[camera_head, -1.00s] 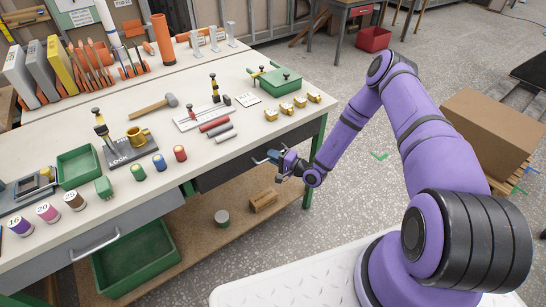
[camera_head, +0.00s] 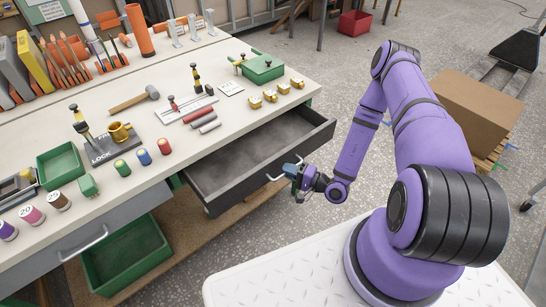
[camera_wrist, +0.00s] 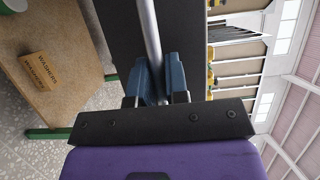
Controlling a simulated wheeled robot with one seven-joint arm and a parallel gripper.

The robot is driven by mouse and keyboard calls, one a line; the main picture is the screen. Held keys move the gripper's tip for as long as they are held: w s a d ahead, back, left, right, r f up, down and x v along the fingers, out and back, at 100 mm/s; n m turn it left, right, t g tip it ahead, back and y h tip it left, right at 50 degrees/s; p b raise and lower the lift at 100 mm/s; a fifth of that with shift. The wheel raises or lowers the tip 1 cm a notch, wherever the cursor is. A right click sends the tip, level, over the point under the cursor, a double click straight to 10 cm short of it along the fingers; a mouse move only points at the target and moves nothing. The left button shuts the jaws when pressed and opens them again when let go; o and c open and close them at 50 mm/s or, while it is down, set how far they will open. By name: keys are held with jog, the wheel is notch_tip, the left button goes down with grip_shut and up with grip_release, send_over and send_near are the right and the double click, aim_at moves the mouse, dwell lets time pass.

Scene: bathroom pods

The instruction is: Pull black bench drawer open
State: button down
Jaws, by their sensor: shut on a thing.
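The black bench drawer (camera_head: 240,163) is pulled well out from under the bench top in the head view, and its inside looks empty. Its black front (camera_wrist: 125,45) fills the upper middle of the wrist view. A metal bar handle (camera_wrist: 151,38) runs along that front. My gripper (camera_wrist: 161,84) has its blue fingers closed around the handle. In the head view my gripper (camera_head: 293,172) is at the drawer front's outer side, with part of the handle hidden by it.
The bench top (camera_head: 130,95) carries tools, spools and a hammer (camera_head: 135,98). A grey drawer (camera_head: 100,230) at the left is shut, above a green bin (camera_head: 125,253). A wooden block (camera_wrist: 40,70) lies on the lower shelf. A cardboard box (camera_head: 478,105) stands behind my arm at right.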

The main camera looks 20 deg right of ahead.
jog(key=s+d, duration=0.3)
jog(key=s, duration=0.6)
jog(key=shift+s, duration=0.15)
jog(key=c, duration=1.1)
grip_release()
